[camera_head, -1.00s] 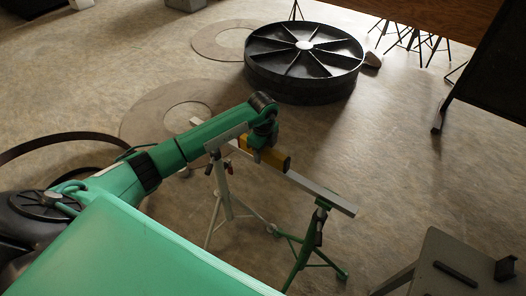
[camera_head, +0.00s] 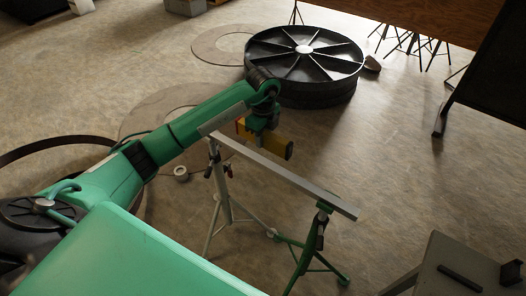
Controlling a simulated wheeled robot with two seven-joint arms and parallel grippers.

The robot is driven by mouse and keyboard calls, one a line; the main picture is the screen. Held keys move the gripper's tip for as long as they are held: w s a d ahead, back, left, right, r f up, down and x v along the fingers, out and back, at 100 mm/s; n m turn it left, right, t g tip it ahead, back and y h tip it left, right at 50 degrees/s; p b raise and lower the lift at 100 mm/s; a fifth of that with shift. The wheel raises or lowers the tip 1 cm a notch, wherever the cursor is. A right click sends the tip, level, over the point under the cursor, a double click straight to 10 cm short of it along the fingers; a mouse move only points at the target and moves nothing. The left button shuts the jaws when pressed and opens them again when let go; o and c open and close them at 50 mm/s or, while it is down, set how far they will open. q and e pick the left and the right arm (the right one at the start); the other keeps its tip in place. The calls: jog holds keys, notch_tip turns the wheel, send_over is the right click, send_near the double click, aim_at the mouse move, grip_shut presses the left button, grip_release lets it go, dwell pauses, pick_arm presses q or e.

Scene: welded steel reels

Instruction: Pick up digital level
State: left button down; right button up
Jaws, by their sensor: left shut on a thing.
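The digital level is a yellow bar with a dark end (camera_head: 276,148). It is in my left gripper (camera_head: 262,130), whose jaws are shut on it; the fingertips are mostly hidden behind the wrist and the level. The level is held above and just beyond a long grey metal beam (camera_head: 290,181), and appears clear of it. The beam lies across two trestle stands, a grey one (camera_head: 223,196) and a green one (camera_head: 310,245). My right gripper is not in view.
A large black spoked reel (camera_head: 304,65) lies on the floor behind my gripper. Flat rings (camera_head: 225,42) lie on the floor to its left. A grey table (camera_head: 460,265) stands at the lower right. A white roll (camera_head: 181,173) lies near the grey stand.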

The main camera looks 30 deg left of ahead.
pick_arm(q)
notch_tip(320, 180, up, 12)
jog(key=shift+r+b, duration=0.15)
jog(key=shift+b, duration=0.45)
dwell(1.0)
